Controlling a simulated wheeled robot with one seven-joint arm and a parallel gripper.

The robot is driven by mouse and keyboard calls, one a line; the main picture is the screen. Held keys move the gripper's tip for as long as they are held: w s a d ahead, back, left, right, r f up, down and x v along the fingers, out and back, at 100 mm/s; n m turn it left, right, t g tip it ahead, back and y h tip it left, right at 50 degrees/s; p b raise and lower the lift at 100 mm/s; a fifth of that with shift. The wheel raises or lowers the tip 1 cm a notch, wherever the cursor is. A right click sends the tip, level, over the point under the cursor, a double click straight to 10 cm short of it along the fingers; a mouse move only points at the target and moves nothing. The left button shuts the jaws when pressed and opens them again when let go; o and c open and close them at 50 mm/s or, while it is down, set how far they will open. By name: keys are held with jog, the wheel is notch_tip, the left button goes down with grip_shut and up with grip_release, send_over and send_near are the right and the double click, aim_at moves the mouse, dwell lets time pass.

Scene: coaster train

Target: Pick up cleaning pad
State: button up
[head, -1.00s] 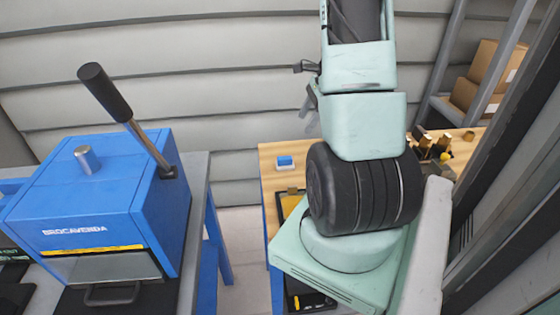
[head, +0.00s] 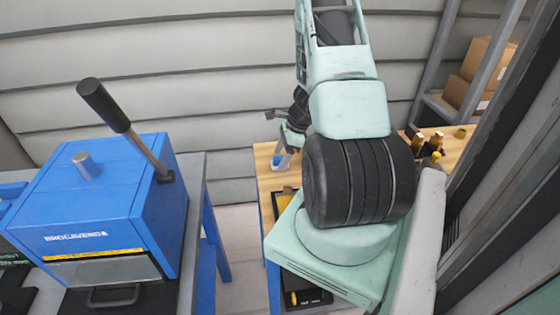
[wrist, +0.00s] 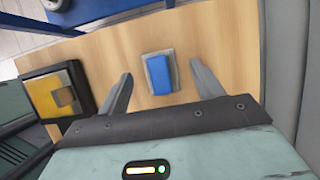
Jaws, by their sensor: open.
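The cleaning pad (wrist: 160,74), a small block with a blue top and a pale grey edge, lies on the wooden table (wrist: 215,45) in the wrist view. My gripper (wrist: 161,80) is open above the table, one finger on each side of the pad, with gaps between the fingers and the pad. The pad is not held. How high the fingers are above it I cannot tell. In the head view my arm's end reaches down at the left part of the table (head: 262,160), and the pad is mostly hidden there.
A yellow and black tray (wrist: 45,95) lies left of the pad. A blue press (head: 105,205) with a long handle stands on a separate bench at left. Brass pieces (head: 428,145) stand at the table's right. Boxes (head: 485,75) sit on a shelf behind.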

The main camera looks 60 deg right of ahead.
aim_at(280, 158)
jog(key=shift+x, duration=0.85)
jog(key=c, duration=1.1)
jog(key=shift+r, duration=0.15)
notch_tip(280, 158, up, 10)
jog(key=shift+f+b, duration=0.1)
jog(key=shift+b, duration=0.25)
jog(key=shift+o, duration=0.6)
jog(key=shift+s, duration=0.1)
